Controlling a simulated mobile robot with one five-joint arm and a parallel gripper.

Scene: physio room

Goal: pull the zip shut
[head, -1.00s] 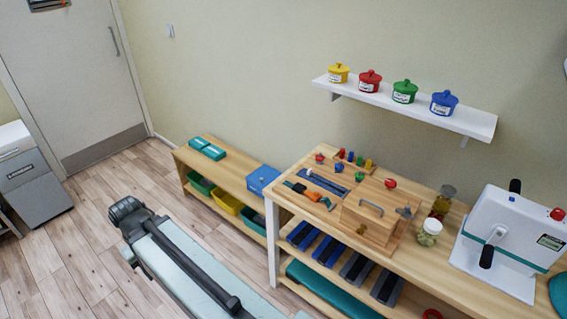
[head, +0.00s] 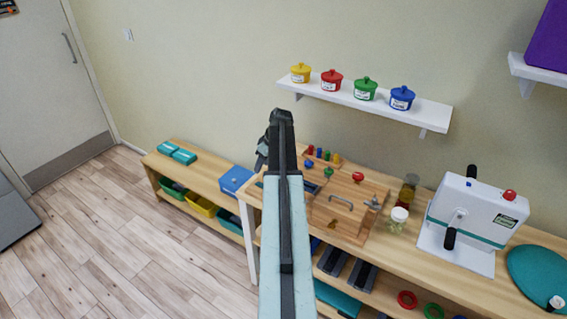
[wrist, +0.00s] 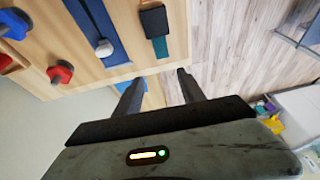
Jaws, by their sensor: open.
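The zip is a dark blue strip with a round grey pull (wrist: 103,48) near one end, fixed on the wooden board (wrist: 85,80) in the wrist view. My gripper (wrist: 160,76) is open and empty. Its two dark fingers point past the board's edge, a little below and right of the pull in the wrist view. They are apart from the zip. In the head view my arm stands in front of the bench, with its dark end by the left side of the board.
A strap with a black buckle (wrist: 153,20) lies right of the zip. Red knobs (wrist: 60,72) are to its left. The wooden box (head: 340,210) with a handle and the white crank machine (head: 472,220) stand further right. A shelf (head: 375,105) with several coloured pots hangs above.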

